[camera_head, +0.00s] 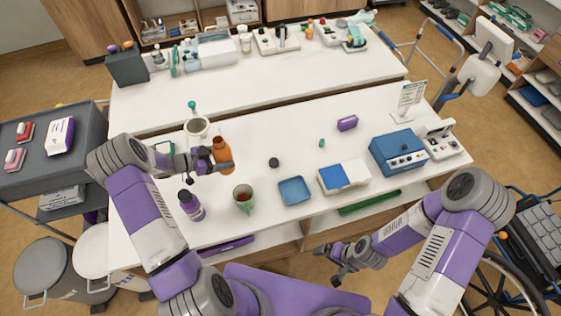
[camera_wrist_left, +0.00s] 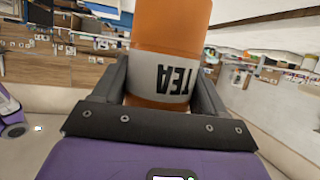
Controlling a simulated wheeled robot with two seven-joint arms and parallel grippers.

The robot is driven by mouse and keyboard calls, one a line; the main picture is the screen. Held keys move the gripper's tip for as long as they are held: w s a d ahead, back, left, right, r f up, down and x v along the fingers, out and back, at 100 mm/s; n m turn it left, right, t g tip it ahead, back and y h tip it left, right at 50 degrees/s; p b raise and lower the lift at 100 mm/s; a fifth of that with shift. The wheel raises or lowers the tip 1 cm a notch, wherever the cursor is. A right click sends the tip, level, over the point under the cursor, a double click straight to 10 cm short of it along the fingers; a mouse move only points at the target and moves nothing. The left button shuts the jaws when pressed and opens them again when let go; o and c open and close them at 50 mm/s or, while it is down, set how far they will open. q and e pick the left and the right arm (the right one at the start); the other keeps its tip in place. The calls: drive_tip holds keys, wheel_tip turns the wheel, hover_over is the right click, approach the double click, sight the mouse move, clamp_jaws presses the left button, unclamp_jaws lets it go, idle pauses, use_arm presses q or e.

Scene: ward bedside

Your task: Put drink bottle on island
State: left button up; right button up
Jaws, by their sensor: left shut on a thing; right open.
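The drink bottle (camera_head: 221,148) is orange-brown with a pale band. In the left wrist view its label on the bottle (camera_wrist_left: 168,75) reads TEA, and it fills the space between the fingers. My left gripper (camera_head: 218,166) is shut on it over the left part of the white island (camera_head: 270,235). The bottle looks upright; whether its base touches the top cannot be told. My right gripper (camera_head: 342,262) is open and empty, low in front of the island's front edge.
Near the bottle are a purple bottle (camera_head: 191,206), a green mug (camera_head: 243,198), a white cup (camera_head: 197,127) and a dark round lid (camera_head: 273,162). A blue tray (camera_head: 294,190) and a blue device (camera_head: 398,151) stand further right. The island's middle has free room.

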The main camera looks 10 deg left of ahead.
use_arm(q)
drive_tip(key=w+d+f+b, duration=0.2)
drive_tip(key=w+d+b, duration=0.8)
drive_tip(key=b, duration=0.4)
drive_tip(key=shift+n+t+y, duration=0.3)
drive_tip(key=shift+n, duration=0.1)
drive_tip(key=f, duration=0.4)
drive_tip(key=f+b, duration=0.1)
drive_tip(key=f, duration=0.4)
drive_tip(key=shift+w+a+f, duration=0.1)
drive_tip(key=shift+a+f, duration=0.1)
drive_tip(key=shift+f, duration=0.1)
drive_tip(key=o, duration=1.3)
drive_tip(key=shift+f, duration=0.15)
